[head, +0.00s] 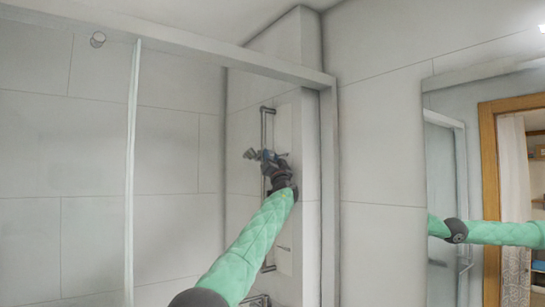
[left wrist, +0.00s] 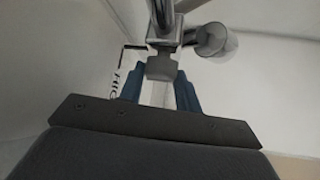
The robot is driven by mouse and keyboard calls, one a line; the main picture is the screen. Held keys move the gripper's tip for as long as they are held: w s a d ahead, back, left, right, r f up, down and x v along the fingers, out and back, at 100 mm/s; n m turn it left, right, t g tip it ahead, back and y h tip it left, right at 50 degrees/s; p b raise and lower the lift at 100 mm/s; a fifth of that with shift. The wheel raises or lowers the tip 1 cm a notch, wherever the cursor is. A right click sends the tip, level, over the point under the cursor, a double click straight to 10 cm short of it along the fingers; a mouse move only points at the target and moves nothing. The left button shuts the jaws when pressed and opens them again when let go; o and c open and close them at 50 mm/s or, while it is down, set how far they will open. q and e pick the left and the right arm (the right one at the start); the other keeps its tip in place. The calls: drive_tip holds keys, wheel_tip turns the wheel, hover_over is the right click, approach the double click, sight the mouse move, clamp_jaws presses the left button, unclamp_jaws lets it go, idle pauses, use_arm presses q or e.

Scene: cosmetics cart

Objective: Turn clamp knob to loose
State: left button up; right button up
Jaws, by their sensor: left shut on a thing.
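A vertical metal shower rail (head: 263,132) is fixed to the tiled wall in the head view. My left gripper (head: 270,158) is at the clamp on this rail, at the end of my green arm. In the left wrist view, the blue fingers of my left gripper (left wrist: 160,88) are shut on the grey clamp knob (left wrist: 162,68), one finger on each side. The knob sits at the end of a metal clamp block (left wrist: 165,30). The knob's marking or turn angle cannot be read. In the head view, the gripper hides most of the knob. My right gripper is not in view.
A shower head or its holder (head: 250,154) sticks out left of the gripper. A glass panel edge (head: 131,170) and a wall corner post (head: 328,200) frame the shower. A mirror (head: 440,150) on the right reflects a green arm and a wooden doorway.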

use_arm(q)
drive_tip(key=shift+n+g+y, duration=0.3)
drive_tip(key=shift+n+y, duration=0.4)
drive_tip(key=o, duration=1)
drive_tip(key=shift+d, duration=0.1)
drive_tip(key=shift+c, duration=0.2)
drive_tip(key=shift+w, duration=0.1)
drive_tip(key=shift+f, duration=0.1)
